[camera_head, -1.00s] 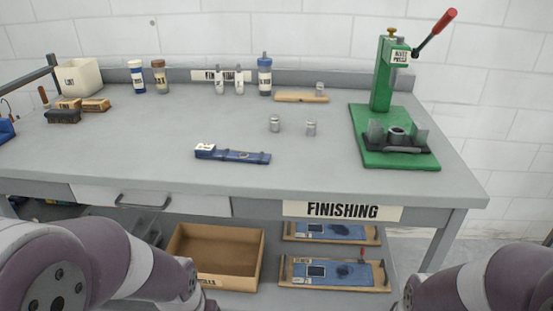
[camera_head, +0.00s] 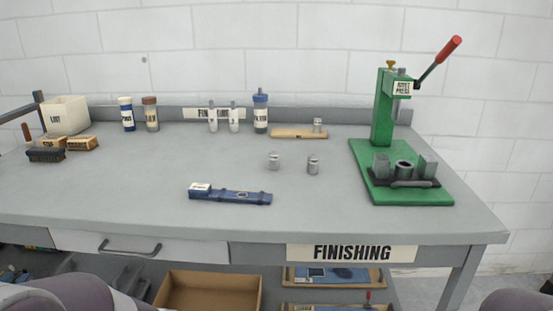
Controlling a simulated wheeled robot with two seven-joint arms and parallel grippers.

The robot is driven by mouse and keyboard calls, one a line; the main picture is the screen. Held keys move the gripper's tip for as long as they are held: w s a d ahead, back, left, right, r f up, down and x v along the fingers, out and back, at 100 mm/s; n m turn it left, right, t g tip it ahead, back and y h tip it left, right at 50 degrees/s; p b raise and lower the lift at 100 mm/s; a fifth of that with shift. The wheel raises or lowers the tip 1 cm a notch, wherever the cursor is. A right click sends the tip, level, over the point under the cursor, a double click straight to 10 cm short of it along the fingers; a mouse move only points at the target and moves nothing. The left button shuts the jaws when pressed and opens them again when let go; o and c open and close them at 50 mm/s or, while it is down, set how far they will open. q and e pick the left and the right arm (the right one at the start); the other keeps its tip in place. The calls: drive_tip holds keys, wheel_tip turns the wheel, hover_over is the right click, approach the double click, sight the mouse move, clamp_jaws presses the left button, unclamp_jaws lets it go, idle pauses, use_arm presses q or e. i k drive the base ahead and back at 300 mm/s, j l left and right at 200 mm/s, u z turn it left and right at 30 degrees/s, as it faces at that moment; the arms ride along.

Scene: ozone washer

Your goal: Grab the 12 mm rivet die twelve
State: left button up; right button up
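Two small grey metal cylinders that look like rivet dies stand upright on the grey bench top: a left die (camera_head: 273,161) and a right die (camera_head: 313,166), a short gap apart. A third similar die (camera_head: 317,126) stands on the right end of a small wooden block (camera_head: 299,134) farther back. Any size markings are too small to read, so I cannot tell which is the 12 mm one. Only purple and white parts of my arms show at the bottom corners. Neither of my grippers is in view.
A green rivet press (camera_head: 383,125) with a red-handled lever stands at the right. A blue strap-like tool (camera_head: 230,195) lies in front of the dies. Bottles (camera_head: 260,112), brushes (camera_head: 46,154) and a white bin (camera_head: 66,116) line the back and left. The bench (camera_head: 380,228) is clear around the dies.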

sight(274, 154)
drive_tip(key=i+j+z, duration=0.1)
drive_tip(key=j+z, duration=1.25)
drive_tip(key=k+l, duration=0.05)
